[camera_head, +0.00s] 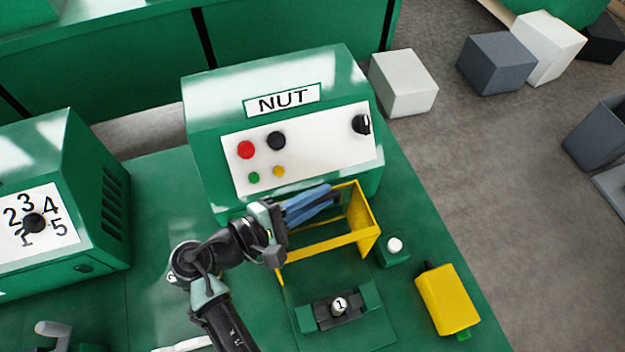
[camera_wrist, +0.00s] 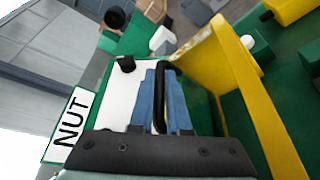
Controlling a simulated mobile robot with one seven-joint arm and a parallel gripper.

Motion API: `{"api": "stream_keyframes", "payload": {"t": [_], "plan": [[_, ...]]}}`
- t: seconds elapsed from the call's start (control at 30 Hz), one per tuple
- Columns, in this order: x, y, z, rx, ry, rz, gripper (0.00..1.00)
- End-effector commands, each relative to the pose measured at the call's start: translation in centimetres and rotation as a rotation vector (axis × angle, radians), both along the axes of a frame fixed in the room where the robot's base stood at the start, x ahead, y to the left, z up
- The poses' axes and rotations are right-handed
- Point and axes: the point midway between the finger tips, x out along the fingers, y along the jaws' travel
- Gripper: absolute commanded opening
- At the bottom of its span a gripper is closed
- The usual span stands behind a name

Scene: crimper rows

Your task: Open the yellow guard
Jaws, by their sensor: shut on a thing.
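The yellow guard (camera_head: 367,222) is an open frame in front of the NUT machine, tilted up, behind the small fixture (camera_head: 339,305). It also shows in the wrist view (camera_wrist: 205,57), to the right of my fingers. My gripper (camera_head: 328,196) reaches in from the left with its blue fingers at the guard's upper part. In the wrist view my gripper (camera_wrist: 163,75) is shut on a black bar (camera_wrist: 160,95), which looks like the guard's handle. Where the bar joins the guard is hidden.
The NUT machine (camera_head: 285,102) with its buttons and knob stands right behind the guard. A numbered-dial machine (camera_head: 75,190) is at left. Bare green tabletop lies between the machines.

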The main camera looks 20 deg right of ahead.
Motion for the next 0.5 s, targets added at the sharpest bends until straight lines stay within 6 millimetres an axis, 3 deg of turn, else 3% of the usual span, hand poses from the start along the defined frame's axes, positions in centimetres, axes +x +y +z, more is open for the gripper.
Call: {"api": "stream_keyframes", "payload": {"t": [0.13, 0.43, 0.47, 0.5], "plan": [[-1.02, -0.03, 0.40, -0.002, -0.041, -0.002, 0.00], [-1.06, -0.07, 0.37, -0.001, -0.048, -0.003, 0.00], [-1.05, -0.08, 0.37, -0.002, -0.048, -0.004, 0.20], [-1.05, -0.08, 0.37, -0.002, -0.048, -0.004, 0.27]]}}
